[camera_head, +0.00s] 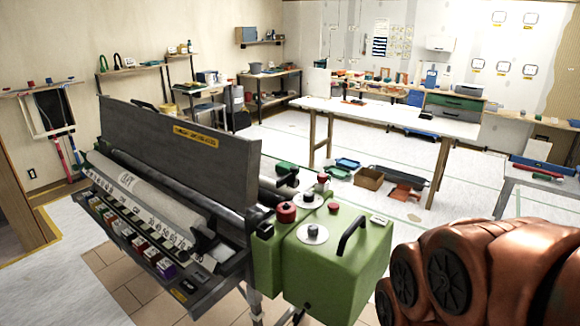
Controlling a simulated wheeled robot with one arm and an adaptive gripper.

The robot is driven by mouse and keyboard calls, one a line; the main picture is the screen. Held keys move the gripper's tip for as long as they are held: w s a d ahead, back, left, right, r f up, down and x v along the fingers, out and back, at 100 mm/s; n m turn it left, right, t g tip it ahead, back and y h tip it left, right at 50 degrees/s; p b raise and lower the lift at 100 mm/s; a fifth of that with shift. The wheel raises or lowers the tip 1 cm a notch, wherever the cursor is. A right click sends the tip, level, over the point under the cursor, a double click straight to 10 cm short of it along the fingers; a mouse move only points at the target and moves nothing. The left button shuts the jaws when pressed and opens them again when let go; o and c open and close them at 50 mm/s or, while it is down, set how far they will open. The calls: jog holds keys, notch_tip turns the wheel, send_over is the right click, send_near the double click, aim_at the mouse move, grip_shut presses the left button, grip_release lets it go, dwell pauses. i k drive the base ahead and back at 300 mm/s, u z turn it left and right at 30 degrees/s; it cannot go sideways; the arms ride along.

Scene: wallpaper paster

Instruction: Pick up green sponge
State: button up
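I cannot make out a green sponge for certain. A small dark green item (287,168) shows behind the right end of the pasting machine, partly hidden; I cannot tell what it is. My copper-coloured arm fills the lower right corner, and my gripper is out of view.
The pasting machine (195,135) with its green box (335,262) stands close in front. A white table (390,112) stands beyond it, with a cardboard box (369,178) and blue trays (346,163) on the floor near it. Shelves and benches line the walls.

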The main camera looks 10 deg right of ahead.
aim_at(283, 168)
jog(key=z, duration=2.5)
jog(key=i, duration=3.1)
jog(key=u, duration=2.45)
jog(key=i, duration=2.7)
jog(key=u, duration=1.05)
